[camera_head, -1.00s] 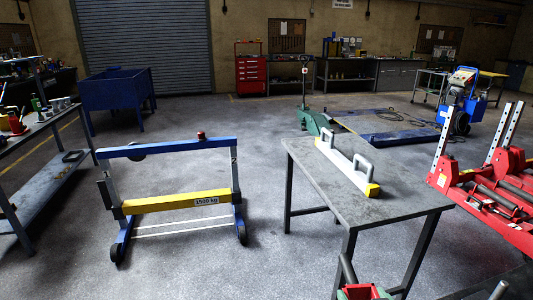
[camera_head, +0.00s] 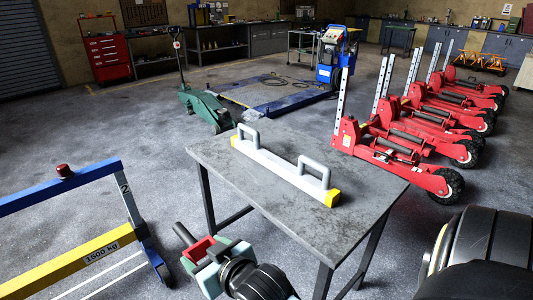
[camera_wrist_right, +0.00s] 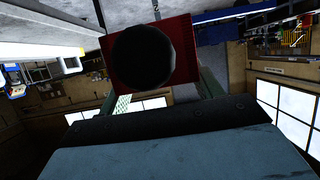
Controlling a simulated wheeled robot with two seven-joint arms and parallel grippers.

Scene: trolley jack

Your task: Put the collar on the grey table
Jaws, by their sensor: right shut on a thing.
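My right gripper (camera_head: 205,256) is low in the front of the head view, left of the grey table's near edge. It is shut on a red block with a dark round rod, which I take to be the collar (camera_head: 200,247). In the right wrist view the red collar (camera_wrist_right: 188,55) sits between the green fingers, with the dark round end facing the camera. The grey table (camera_head: 222,160) stands just beyond and to the right of the gripper. The collar appears apart from the table. My left gripper is out of view.
A long pale bar with two handles and yellow ends (camera_head: 280,168) lies across the table; bare top remains on both sides. A blue and yellow frame (camera_head: 85,258) stands at left. Red jacks (camera_head: 405,150) stand behind right, and a green trolley jack (camera_head: 207,104) behind.

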